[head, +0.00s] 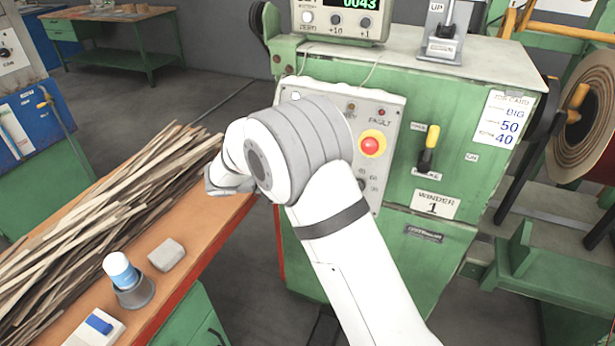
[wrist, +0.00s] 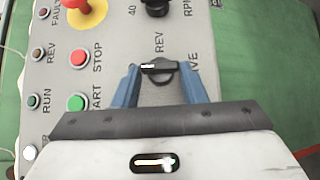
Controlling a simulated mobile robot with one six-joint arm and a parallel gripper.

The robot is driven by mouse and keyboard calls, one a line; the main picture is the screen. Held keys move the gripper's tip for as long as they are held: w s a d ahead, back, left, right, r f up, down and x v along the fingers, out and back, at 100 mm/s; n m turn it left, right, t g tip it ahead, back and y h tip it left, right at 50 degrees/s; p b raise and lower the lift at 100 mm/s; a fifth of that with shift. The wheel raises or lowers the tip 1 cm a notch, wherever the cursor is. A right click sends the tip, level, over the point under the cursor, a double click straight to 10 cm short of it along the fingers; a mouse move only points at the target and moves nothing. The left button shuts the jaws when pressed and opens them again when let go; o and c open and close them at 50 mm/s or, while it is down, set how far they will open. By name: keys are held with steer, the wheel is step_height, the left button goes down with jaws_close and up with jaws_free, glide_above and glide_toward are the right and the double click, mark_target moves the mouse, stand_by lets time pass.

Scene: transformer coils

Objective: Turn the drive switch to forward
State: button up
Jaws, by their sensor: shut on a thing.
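The drive switch (wrist: 163,75) is a black knob with a white pointer mark, on the grey control panel (wrist: 110,40). In the wrist view its mark lies at the knob's left end. The label REV stands just above it, and the letters VE show to its right. My gripper (wrist: 157,72) has its blue fingers on either side of the knob and is shut on it. In the head view my white arm covers the switch and the gripper; part of the panel (head: 394,108) shows beside it.
In the wrist view a red emergency button (wrist: 76,4) on yellow, a red STOP button (wrist: 80,58) and a green START button (wrist: 77,102) are left of the fingers. Another black knob (wrist: 155,6) is above. A workbench (head: 225,215) with wooden strips stands left.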

steer(key=o, duration=1)
steer(key=shift+a, duration=0.1)
steer(key=v, duration=0.7)
steer(key=shift+a, duration=0.35)
steer(key=shift+s+d+r, duration=0.1)
steer(key=shift+s, duration=0.05)
steer(key=s+d+r+m+g+y+p, duration=0.1)
steer(key=s+d+r+g+y, duration=0.2)
steer(key=d, duration=0.6)
steer(key=s+d+r+m+g+y, duration=0.2)
steer(key=s+d, duration=0.2)
steer(key=d, duration=0.4)
steer(key=s+d+m+t+y+p, duration=0.1)
steer(key=s+d+y, duration=0.3)
steer(key=s, duration=0.4)
steer(key=s+d+m+y+p, duration=0.1)
steer(key=s+d+m+y, duration=0.2)
steer(key=s, duration=0.6)
steer(key=shift+d+r+m+t+y, duration=0.3)
steer(key=shift+d+m+t+y, duration=0.15)
steer(key=shift+y, duration=0.45)
